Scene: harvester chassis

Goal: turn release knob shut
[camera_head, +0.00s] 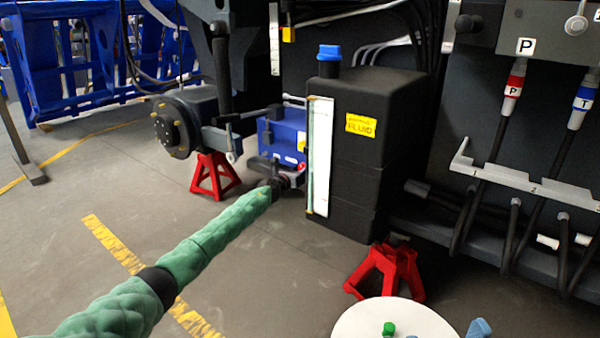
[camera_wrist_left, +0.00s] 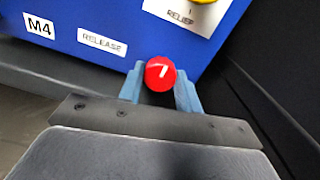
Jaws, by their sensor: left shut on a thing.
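The release knob (camera_wrist_left: 160,74) is a round red knob with a white pointer line, in the left wrist view. It is on the face of a blue box (camera_wrist_left: 120,30), beside a "RELEASE" label (camera_wrist_left: 102,44). My left gripper (camera_wrist_left: 160,88) is shut on the knob, with one blue finger on each side of it. The white line points up and slightly right. In the head view, my green-sleeved left arm reaches to the blue box (camera_head: 290,133), where my left gripper (camera_head: 298,175) is small and the knob is hardly distinguishable.
A black fluid tank (camera_head: 355,165) with a blue cap stands just right of the blue box. Red jack stands (camera_head: 213,177) are on the floor. A yellow relief knob (camera_wrist_left: 203,1) is above and right of the release knob. A white round surface (camera_head: 390,318) is at the bottom.

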